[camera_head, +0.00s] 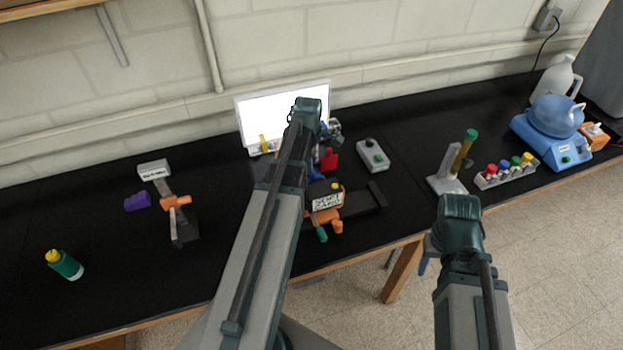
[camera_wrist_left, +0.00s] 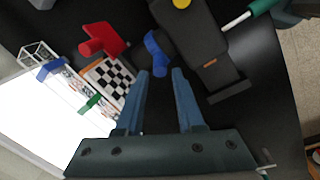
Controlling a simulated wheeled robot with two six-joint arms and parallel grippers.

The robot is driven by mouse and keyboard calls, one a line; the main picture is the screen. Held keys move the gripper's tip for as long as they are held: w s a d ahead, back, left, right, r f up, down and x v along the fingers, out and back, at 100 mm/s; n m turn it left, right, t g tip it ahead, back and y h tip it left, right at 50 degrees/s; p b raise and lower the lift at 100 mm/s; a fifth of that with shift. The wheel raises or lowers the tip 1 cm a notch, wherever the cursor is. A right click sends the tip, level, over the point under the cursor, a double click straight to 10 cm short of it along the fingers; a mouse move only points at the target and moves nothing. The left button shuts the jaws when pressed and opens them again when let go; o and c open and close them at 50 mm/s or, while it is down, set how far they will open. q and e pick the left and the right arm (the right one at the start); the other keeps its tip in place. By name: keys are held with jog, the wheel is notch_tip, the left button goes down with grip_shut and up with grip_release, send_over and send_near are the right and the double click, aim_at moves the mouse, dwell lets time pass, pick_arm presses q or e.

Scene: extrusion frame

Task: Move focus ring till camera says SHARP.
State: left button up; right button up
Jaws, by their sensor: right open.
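A black and orange device (camera_head: 326,212) stands near the table's front edge, right of my left forearm. Its white label (camera_head: 328,198) carries dark lettering too small to read surely. In the left wrist view a black body with a yellow dot (camera_wrist_left: 207,55) lies right of my fingers, and a blue curved part (camera_wrist_left: 156,50) lies just beyond the fingertips. I cannot tell which part is the focus ring. My left gripper (camera_wrist_left: 161,74) is open, with nothing clearly held; its fingertips are hidden in the head view. My right gripper (camera_head: 460,207) is open at the front edge, apart from the device.
A bright white panel (camera_head: 282,112) stands at the back, with a checkered card (camera_wrist_left: 108,82) and a red part (camera_wrist_left: 102,40) near it. A grey box (camera_head: 373,155), a grey stand (camera_head: 447,178) and a vial rack (camera_head: 505,171) are to the right. The left table has free room.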

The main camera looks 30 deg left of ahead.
aim_at(312, 178)
pick_arm(q)
jog(key=f+b, duration=0.2)
jog(key=f, duration=0.1)
jog(key=f+b, duration=0.1)
jog(key=shift+w+f, duration=0.25)
jog(key=shift+w, duration=0.1)
jog(key=shift+r, duration=0.1)
grip_shut()
dwell(1.1)
